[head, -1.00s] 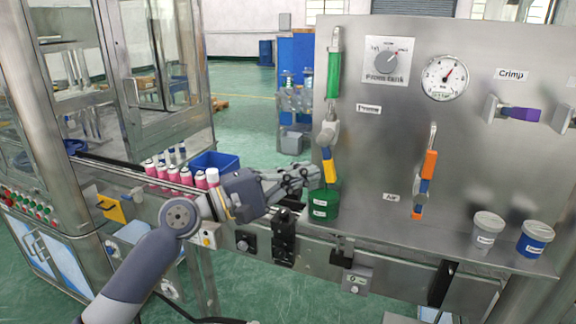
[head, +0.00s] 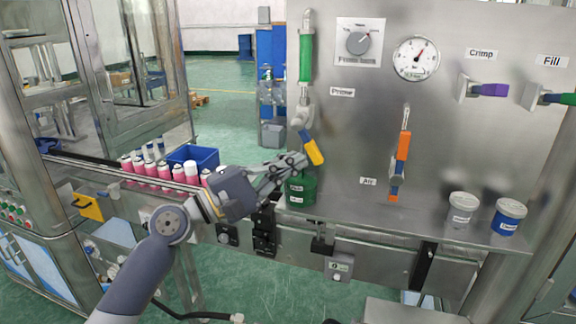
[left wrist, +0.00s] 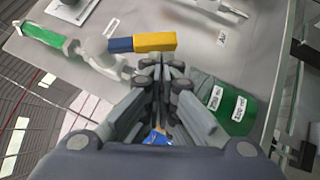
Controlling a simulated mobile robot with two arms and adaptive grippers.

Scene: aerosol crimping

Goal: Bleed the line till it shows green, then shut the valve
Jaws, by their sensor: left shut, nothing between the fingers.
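The sight tube (head: 306,58) beside the Prime label shows green; it also shows in the left wrist view (left wrist: 42,36). Below it, the grey valve body (head: 301,119) has a blue and yellow handle (head: 314,152) that slants down to the right. The handle crosses just beyond the fingertips in the left wrist view (left wrist: 155,42). A labelled green cup (head: 300,189) stands below the valve. My left gripper (head: 303,158) is shut and empty, beside the handle and above the cup. I cannot tell whether its fingertips touch the handle. My right gripper is not in view.
A round gauge (head: 416,58) and a knob plate (head: 359,42) are on the panel. An orange and blue Air handle (head: 401,155) hangs to the right. Two lidded pots (head: 462,209) (head: 508,216) stand on the ledge. Pink cans (head: 150,171) and a blue bin (head: 192,157) are at left.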

